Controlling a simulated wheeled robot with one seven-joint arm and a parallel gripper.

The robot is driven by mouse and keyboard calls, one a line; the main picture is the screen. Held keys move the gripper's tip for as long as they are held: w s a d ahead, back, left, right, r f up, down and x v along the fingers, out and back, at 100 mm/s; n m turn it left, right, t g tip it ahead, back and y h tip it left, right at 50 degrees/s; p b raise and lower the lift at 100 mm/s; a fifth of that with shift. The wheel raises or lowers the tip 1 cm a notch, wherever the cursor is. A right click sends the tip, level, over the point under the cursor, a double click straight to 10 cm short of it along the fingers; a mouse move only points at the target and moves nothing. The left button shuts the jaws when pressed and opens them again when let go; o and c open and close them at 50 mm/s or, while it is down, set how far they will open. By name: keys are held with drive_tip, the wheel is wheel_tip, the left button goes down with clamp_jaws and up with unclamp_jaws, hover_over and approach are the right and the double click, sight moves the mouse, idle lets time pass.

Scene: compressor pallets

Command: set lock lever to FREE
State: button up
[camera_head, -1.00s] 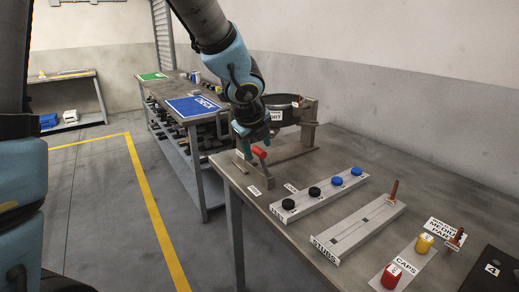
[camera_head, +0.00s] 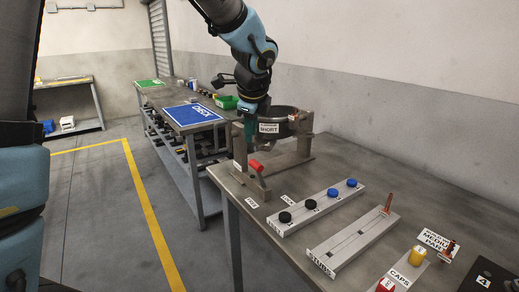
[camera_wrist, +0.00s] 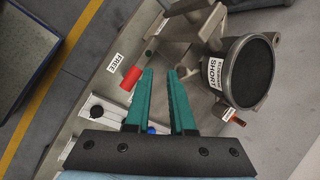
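The lock lever's red handle (camera_head: 256,166) is at the front left of the ring fixture, near the table's edge. It also shows in the wrist view (camera_wrist: 131,77), close beside the FREE label (camera_wrist: 115,62). The lever's pivot and its exact setting are not clear. My gripper (camera_head: 249,142) is above and behind the red handle, next to the fixture. In the wrist view its teal fingers (camera_wrist: 160,72) are apart with nothing between them. The handle appears left of the left finger, outside the gap.
The metal fixture (camera_head: 304,145) holds a dark round part labelled SHORT (camera_wrist: 250,72). A cap tray (camera_head: 315,211) with black and blue caps and a STUDS tray (camera_head: 350,246) lie to the right. A blue CHECK mat (camera_head: 193,113) is on the farther table. Floor space is clear at left.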

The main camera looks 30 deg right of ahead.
drive_tip(key=d+r+n, duration=0.1)
drive_tip(key=n, duration=0.1)
drive_tip(key=d+r+n+g+y, duration=0.1)
drive_tip(key=n, duration=0.1)
drive_tip(key=w+d+r+n, duration=0.1)
drive_tip(key=shift+w+n+g+y+p, duration=0.1)
drive_tip(key=shift+n+g+y+p, duration=0.25)
drive_tip(key=shift+n+g+y, duration=0.05)
clamp_jaws()
wheel_tip(320, 180, up, 3)
drive_tip(key=s+d+n+g, duration=0.2)
drive_tip(key=d+n+g, duration=0.1)
drive_tip(key=n, duration=0.1)
drive_tip(key=n+y+p, duration=0.1)
drive_tip(key=p, duration=0.2)
approach(255, 162)
drive_tip(key=d+f, duration=0.3)
drive_tip(key=d, duration=0.2)
drive_tip(key=shift+w+a+f+p, duration=0.1)
drive_tip(key=shift+a+f+p, duration=0.25)
drive_tip(key=shift+a+f, duration=0.6)
drive_tip(key=shift+a+f+p, duration=0.3)
drive_tip(key=shift+a+f, duration=0.5)
drive_tip(key=shift+f, duration=0.35)
drive_tip(key=shift+a+f+b, duration=0.2)
drive_tip(key=shift+a, duration=0.3)
drive_tip(key=shift+a+f+b, duration=0.2)
drive_tip(key=shift+a+f, duration=0.05)
drive_tip(key=shift+a, duration=0.3)
drive_tip(key=shift+r, duration=0.1)
